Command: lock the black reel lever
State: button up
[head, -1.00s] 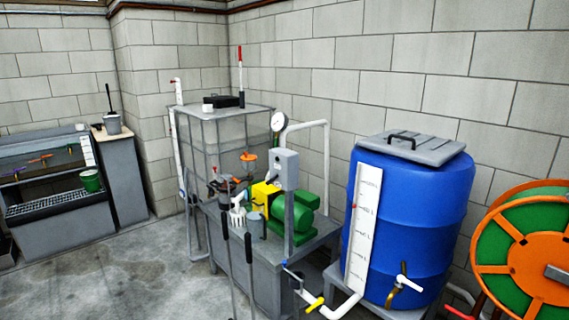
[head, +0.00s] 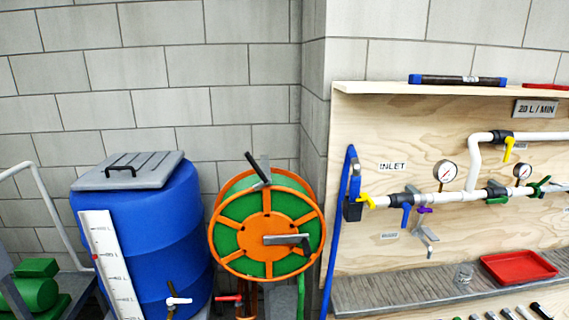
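The orange and green hose reel (head: 266,225) stands in the middle of the head view, between the blue barrel and the wooden panel. A black lever (head: 257,168) sticks up at the top of the reel and leans to the left, beside a grey upright piece. A grey crank handle (head: 288,240) is on the reel's front face. I cannot tell from this distance whether the lever is locked. My gripper is not in view.
The blue barrel (head: 150,240) with a grey lid stands left of the reel. A red-handled valve (head: 229,298) is low beside it. The wooden panel (head: 350,120) with pipes and gauges is at right, above a grey ledge (head: 400,290) holding a red tray (head: 518,267).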

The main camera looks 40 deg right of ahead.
aim_at(257, 168)
jog(key=l+z, duration=0.15)
jog(key=z, duration=0.2)
jog(key=l+z, duration=0.3)
jog(key=j, duration=0.1)
